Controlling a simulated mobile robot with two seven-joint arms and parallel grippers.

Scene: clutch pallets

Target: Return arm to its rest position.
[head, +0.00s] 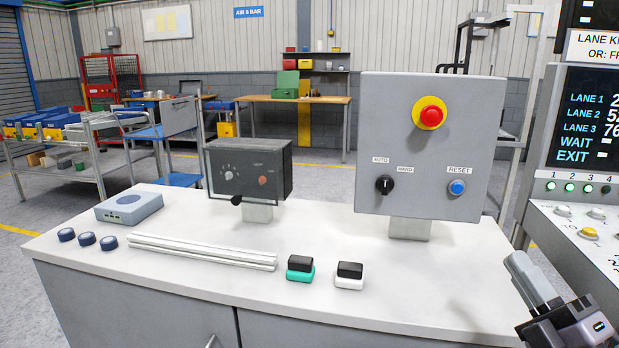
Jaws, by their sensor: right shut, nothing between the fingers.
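My right gripper (518,262) reaches in from the lower right corner, over the right front part of the white bench top (420,290). Its fingers are shut with nothing between them. It is apart from the grey control box (458,130), which stands behind it on a short post. The box carries a red button on a yellow ring (429,115), a black selector knob (385,185) and a blue reset button (457,188). My left gripper is not in view.
A dark control box (250,165), pale rails (200,252), two stamp-like blocks (300,268) (349,275), three dark round caps (87,239) and a grey-blue box (128,207) are on the bench. A console with a lane screen (590,120) stands at right.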

